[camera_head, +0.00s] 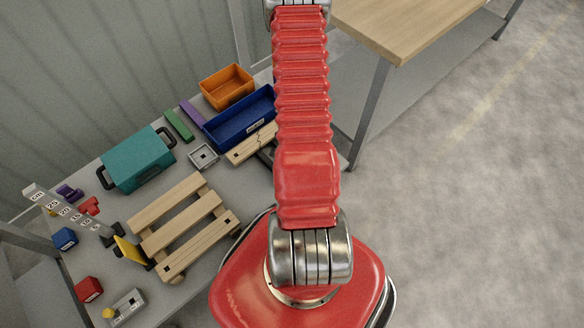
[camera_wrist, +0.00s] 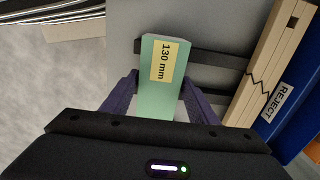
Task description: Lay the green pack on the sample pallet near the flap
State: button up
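The green pack (camera_wrist: 163,95), labelled "130 mm", sits between the two fingers of my gripper (camera_wrist: 160,82) in the wrist view. The fingertips meet its two sides, so the gripper looks shut on it. The gripper and this pack are hidden behind my red arm in the head view. The wooden slatted pallet (camera_head: 176,209) lies on the grey table at left, and it looks empty. A yellow flap (camera_head: 130,250) stands tilted at its left end, by a grey marked strip (camera_head: 67,209).
A teal case (camera_head: 138,160), orange bin (camera_head: 227,85) and blue REJECT bin (camera_head: 240,118) stand behind the pallet. A cracked wooden piece (camera_wrist: 262,70) lies beside the REJECT bin. Dark bars (camera_wrist: 208,78) show behind the pack. A red block (camera_head: 88,289) and blue block (camera_head: 65,238) sit at left.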

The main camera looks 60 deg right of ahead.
jog(key=c, duration=1)
jog(key=shift+o, duration=0.2)
jog(key=shift+r, duration=0.1)
jog(key=shift+r, duration=4.95)
jog(key=w+a+r+n, duration=0.5)
jog(key=w+a+n, duration=0.1)
jog(key=w, duration=0.4)
jog(key=w+a+r+n, duration=0.5)
jog(key=w+a+r, duration=0.1)
jog(key=w, duration=0.5)
jog(key=w+a+r+n, duration=0.4)
jog(key=a+r, duration=0.2)
jog(key=a, duration=0.3)
jog(key=w+a+r+n, duration=0.4)
jog(key=a+r+n, duration=0.1)
jog(key=a, duration=0.5)
jog(key=shift+w+r+n, duration=0.3)
jog(key=shift+w+r, duration=0.05)
